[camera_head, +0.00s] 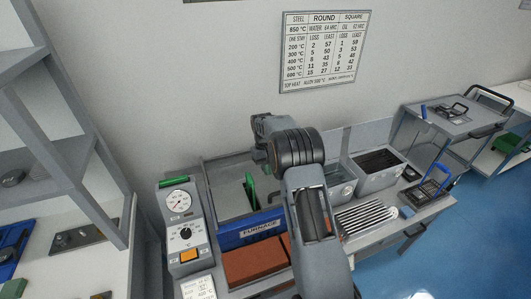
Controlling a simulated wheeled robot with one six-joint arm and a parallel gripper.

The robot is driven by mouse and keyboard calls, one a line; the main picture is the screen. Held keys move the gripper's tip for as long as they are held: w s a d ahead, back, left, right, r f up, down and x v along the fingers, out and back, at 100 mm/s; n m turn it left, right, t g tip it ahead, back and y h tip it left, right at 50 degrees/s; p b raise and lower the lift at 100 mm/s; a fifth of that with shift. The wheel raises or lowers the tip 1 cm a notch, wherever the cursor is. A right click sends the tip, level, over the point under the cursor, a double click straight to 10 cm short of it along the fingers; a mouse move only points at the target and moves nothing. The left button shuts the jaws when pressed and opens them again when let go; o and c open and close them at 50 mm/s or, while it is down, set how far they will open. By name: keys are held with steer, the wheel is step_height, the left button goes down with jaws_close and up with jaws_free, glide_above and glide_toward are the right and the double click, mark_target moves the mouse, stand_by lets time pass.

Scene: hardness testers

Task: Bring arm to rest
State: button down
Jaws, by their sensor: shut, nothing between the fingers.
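My arm (312,215) rises from the bottom edge over the bench. It bends at a dark ribbed joint (297,148), and a shorter grey link (268,127) beyond it reaches to the left, above the furnace. I cannot make out my gripper or its fingers in this view. The arm covers part of the bench and of the containers behind it.
Below the arm stand a blue furnace (258,231) with a green upright piece (250,190), a gauge panel (183,225), brick-red blocks (255,263), a grey tank (377,170) and several metal rods (368,217). Shelves (60,140) stand left. Blue floor (440,250) is clear at right.

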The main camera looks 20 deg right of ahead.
steer(key=v, duration=0.6)
steer(key=s+a+r+t, duration=0.2)
steer(key=s+r, duration=0.1)
steer(key=s, duration=0.6)
steer(key=s+a+r+t, duration=0.2)
steer(key=s+a+t, duration=0.1)
steer(key=s, duration=0.6)
steer(key=s+a+r+t, duration=0.2)
steer(key=s+a+r, duration=0.1)
steer(key=s, duration=0.7)
steer(key=shift+r+t, duration=0.3)
steer(key=shift+r, duration=0.1)
steer(key=shift+s, duration=0.1)
